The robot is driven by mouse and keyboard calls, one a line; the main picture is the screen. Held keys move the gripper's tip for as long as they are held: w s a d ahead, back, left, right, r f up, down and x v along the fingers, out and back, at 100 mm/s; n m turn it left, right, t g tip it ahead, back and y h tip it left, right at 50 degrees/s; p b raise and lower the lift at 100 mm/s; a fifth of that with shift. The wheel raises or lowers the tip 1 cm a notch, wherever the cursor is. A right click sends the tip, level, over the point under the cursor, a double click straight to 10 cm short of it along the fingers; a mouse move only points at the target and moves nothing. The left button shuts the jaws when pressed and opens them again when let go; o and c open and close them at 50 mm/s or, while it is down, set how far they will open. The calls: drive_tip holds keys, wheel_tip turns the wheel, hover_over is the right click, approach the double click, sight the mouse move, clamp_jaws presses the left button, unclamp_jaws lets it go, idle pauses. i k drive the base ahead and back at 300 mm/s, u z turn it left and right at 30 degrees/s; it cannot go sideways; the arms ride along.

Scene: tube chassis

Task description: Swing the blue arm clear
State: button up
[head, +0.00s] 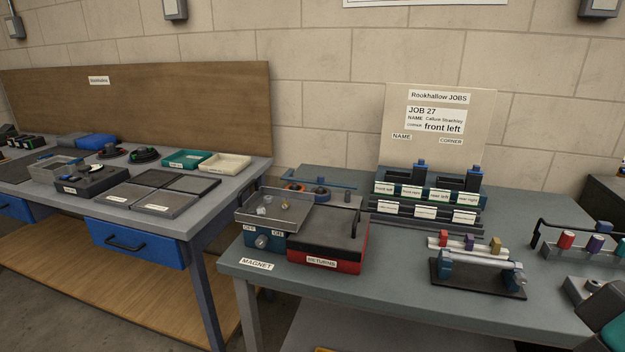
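A thin blue bar (322,178), which looks like the blue arm, lies level behind the magnet station at the back of the grey-green table. Its right end is by a short upright post (347,195). Round blue and orange parts (320,193) sit below it. In front are a clear-walled tray (268,222) with small metal pieces and a red box (330,245) with a dark lid, labelled RETURNS. A dark grey and teal part (603,310), probably the end of my arm, enters at the lower right, far from the bar. Its fingers cannot be made out.
A job board (438,150) reading JOB 27, front left, stands behind a labelled rack (430,190). A clamp-like fixture (480,270) and coloured knobs stand to the right. The table's front middle (400,300) is clear. A second bench (200,215) stands left.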

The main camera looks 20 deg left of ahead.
sight(286, 176)
drive_tip(key=z, duration=0.05)
drive_tip(key=k, duration=0.5)
drive_tip(key=u, duration=1.05)
drive_tip(key=i, duration=0.55)
drive_tip(key=u, duration=0.75)
drive_tip(key=i, duration=0.85)
drive_tip(key=z, duration=0.6)
drive_tip(key=i, duration=0.85)
drive_tip(key=z, duration=0.75)
